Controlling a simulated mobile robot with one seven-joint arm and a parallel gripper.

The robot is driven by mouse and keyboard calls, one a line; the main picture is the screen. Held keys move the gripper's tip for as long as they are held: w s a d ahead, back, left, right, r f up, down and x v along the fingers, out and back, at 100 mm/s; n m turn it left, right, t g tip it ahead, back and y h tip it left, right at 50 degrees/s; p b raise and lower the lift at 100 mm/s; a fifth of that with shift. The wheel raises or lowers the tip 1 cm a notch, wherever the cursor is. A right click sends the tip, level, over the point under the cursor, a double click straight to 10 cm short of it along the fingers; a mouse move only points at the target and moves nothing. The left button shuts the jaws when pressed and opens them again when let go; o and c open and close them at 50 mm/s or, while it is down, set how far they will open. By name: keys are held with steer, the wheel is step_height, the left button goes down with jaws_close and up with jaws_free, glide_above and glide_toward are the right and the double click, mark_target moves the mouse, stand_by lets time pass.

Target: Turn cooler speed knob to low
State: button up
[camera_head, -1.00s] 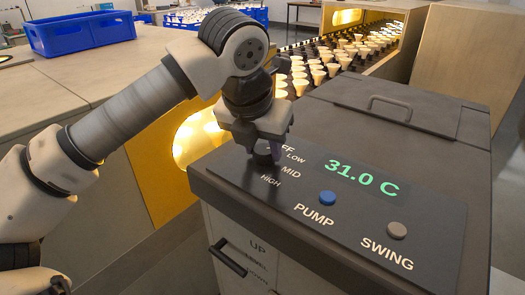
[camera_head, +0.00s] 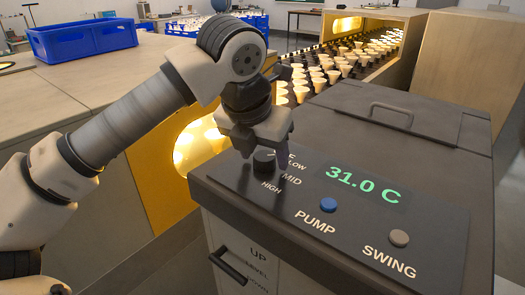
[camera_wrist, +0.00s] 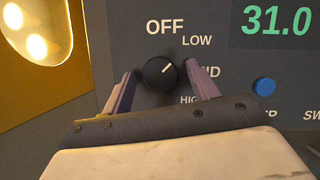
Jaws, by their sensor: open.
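In the head view the knob (camera_head: 264,161) sits on the dark panel just below my gripper (camera_head: 266,151).
The panel also holds a green 31.0 C display (camera_head: 362,186), a blue PUMP button (camera_head: 328,205) and a grey SWING button (camera_head: 399,238). A lid handle (camera_head: 391,110) stands up behind. A lit bulb conveyor (camera_head: 345,60) and a blue crate (camera_head: 83,39) are farther back.

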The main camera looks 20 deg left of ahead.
steer(key=shift+r, duration=0.1)
steer(key=p+v, duration=0.7)
steer(key=v, duration=0.6)
steer(key=shift+r, duration=0.35)
